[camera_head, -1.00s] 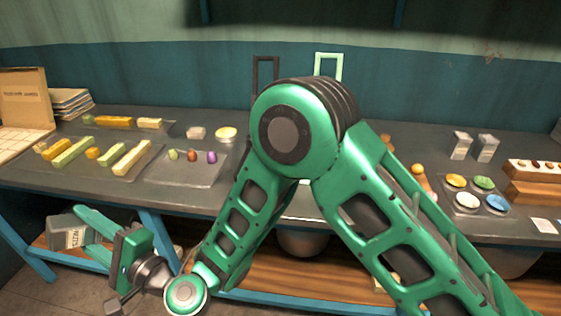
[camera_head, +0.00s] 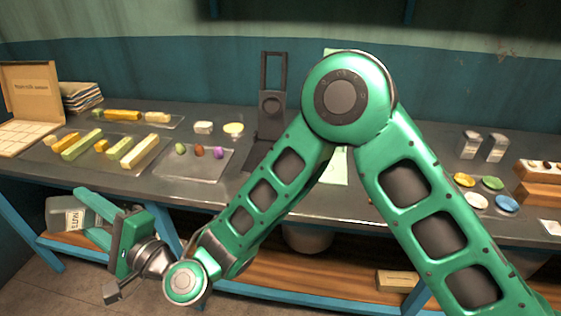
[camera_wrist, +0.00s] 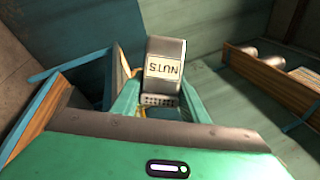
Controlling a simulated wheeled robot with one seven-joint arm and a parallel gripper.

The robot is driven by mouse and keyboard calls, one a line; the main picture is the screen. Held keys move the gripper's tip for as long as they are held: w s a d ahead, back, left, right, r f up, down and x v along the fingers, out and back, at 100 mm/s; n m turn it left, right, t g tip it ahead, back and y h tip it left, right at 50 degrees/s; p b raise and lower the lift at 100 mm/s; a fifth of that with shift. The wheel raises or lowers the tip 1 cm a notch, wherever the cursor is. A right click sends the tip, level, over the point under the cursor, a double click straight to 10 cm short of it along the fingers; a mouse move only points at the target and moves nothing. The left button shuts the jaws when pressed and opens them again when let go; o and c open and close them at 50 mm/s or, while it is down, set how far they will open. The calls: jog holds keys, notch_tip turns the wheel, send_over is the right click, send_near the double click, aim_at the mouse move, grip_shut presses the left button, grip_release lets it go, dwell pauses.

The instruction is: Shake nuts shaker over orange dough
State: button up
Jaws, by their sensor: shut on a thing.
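My gripper (camera_head: 86,219) is low at the left, in front of the workbench and below its top. It is shut on the nuts shaker (camera_head: 62,213), a grey container with a white label. In the wrist view the shaker (camera_wrist: 165,68) sits between the green fingers, with "NUTS" upside down and a perforated end towards the camera. Yellow-orange pieces (camera_head: 101,146) lie on the left sheet. I cannot tell which is the orange dough.
The workbench (camera_head: 230,190) runs across the view, with a wooden shelf (camera_head: 270,265) below. Two grey-white shakers (camera_head: 482,145) stand at the right, near coloured round dishes (camera_head: 484,190). An open box (camera_head: 30,92) is at the left. My arm covers the middle of the bench.

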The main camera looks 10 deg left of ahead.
jog(key=shift+s+f, duration=0.1)
jog(key=shift+f, duration=1.35)
jog(key=shift+w+r, duration=0.25)
jog(key=shift+r, duration=0.65)
jog(key=shift+s+r, duration=0.15)
jog(key=shift+r, duration=0.4)
notch_tip(320, 180, down, 2)
jog(key=shift+s+f, duration=0.1)
jog(key=shift+f, duration=0.35)
jog(key=shift+w+r, duration=0.2)
jog(key=shift+r, duration=1.25)
jog(key=shift+s+f, duration=0.1)
jog(key=shift+f, duration=1.35)
jog(key=shift+r, duration=1.45)
jog(key=shift+s+f, duration=0.1)
jog(key=shift+f, duration=1.35)
jog(key=shift+r, duration=1.45)
jog(key=shift+f, duration=1.45)
